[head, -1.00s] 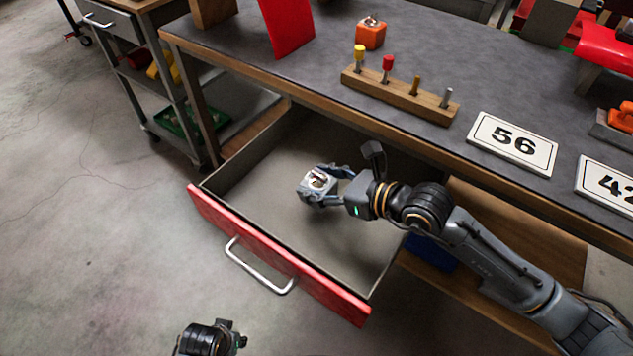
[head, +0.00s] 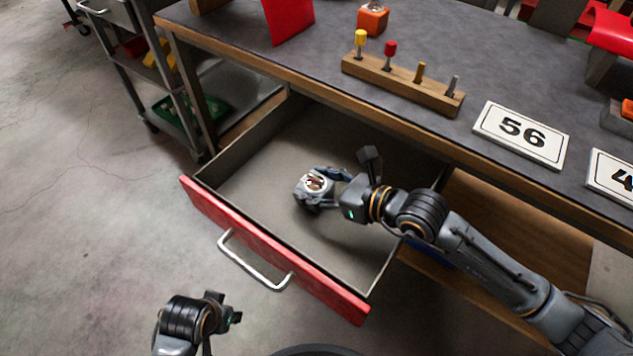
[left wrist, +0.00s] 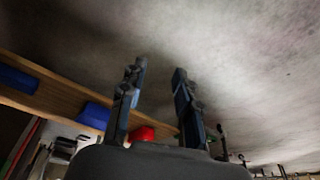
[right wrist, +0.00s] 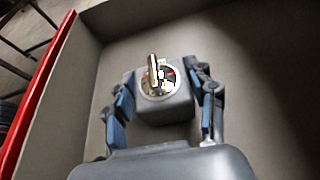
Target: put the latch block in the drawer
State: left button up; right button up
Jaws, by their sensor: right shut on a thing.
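The latch block (head: 315,184) is a small grey block with a round, light-rimmed face and a metal latch piece. My right gripper (head: 322,188) is shut on it, inside the outline of the open drawer. In the right wrist view the block (right wrist: 166,108) sits between the two blue-padded fingers, over the drawer's grey floor. I cannot tell whether it touches the floor. The drawer (head: 270,246) has a red front with a metal handle and is pulled out under the bench. My left gripper (head: 230,308) is outside the drawer front, with its fingers (left wrist: 155,95) apart and empty.
The grey bench top (head: 300,60) carries a wooden peg rack (head: 400,84), an orange block (head: 373,19) and a "56" plate (head: 521,134). A cart (head: 180,75) stands at the left. The drawer floor around the block looks clear.

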jog(key=shift+f, duration=0.1)
jog(key=o, duration=1.3)
pick_arm(q)
jog(key=shift+r, duration=0.2)
pick_arm(e)
jog(key=shift+s+d+r, duration=0.1)
jog(key=shift+r, duration=0.15)
jog(key=p+v, duration=0.1)
jog(key=v, duration=1)
pick_arm(q)
notch_tip(320, 180, down, 4)
jog(key=shift+s+r, duration=0.1)
jog(key=shift+r, duration=0.1)
pick_arm(e)
jog(key=shift+s+d+r, duration=0.15)
jog(key=shift+s+d, duration=0.05)
jog(key=shift+d, duration=0.1)
